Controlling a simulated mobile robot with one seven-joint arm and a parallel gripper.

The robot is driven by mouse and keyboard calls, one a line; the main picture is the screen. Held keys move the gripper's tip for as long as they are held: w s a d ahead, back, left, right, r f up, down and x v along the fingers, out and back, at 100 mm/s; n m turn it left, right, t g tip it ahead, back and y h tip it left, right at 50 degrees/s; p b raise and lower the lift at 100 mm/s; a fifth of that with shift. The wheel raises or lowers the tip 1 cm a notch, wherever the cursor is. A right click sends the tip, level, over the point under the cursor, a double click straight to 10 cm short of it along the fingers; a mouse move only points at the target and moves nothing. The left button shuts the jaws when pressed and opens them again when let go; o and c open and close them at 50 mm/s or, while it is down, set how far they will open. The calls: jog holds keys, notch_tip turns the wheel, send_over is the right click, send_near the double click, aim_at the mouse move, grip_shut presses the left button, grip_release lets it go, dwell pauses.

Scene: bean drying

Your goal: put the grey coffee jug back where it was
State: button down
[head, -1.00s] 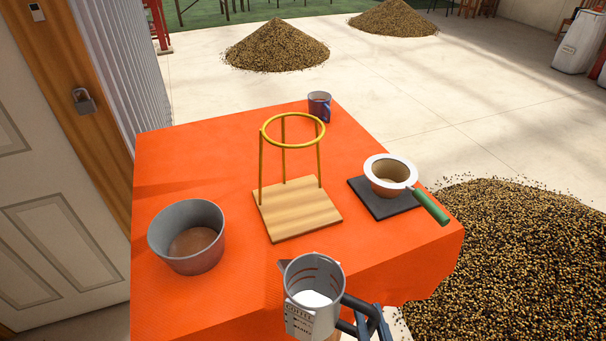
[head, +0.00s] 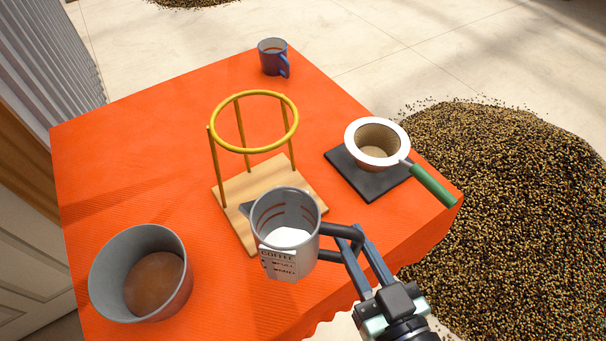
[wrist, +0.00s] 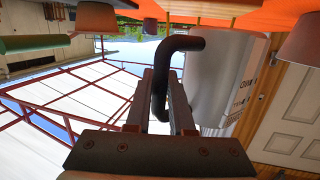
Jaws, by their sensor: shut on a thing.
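The grey coffee jug (head: 287,222) has printed lettering on its side and something white inside. My gripper (head: 350,244) is shut on the jug's dark handle and holds the jug upright at the front of the table, in front of the wooden stand base. In the head view the jug covers part of that base. Whether it is clear of the table is hard to tell. The wrist view shows the dark handle (wrist: 165,75) between my fingers, with the jug's pale body (wrist: 215,80) to the right.
The table's left middle is clear.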

jog(key=p+x, duration=0.5)
jog(key=x, duration=0.8)
jog(key=shift+w+f, duration=0.2)
jog(key=shift+w, duration=0.05)
jog(key=shift+f, duration=0.6)
jog(key=shift+f, duration=0.25)
jog(key=c, duration=0.8)
grip_release()
jog(key=shift+r, duration=0.1)
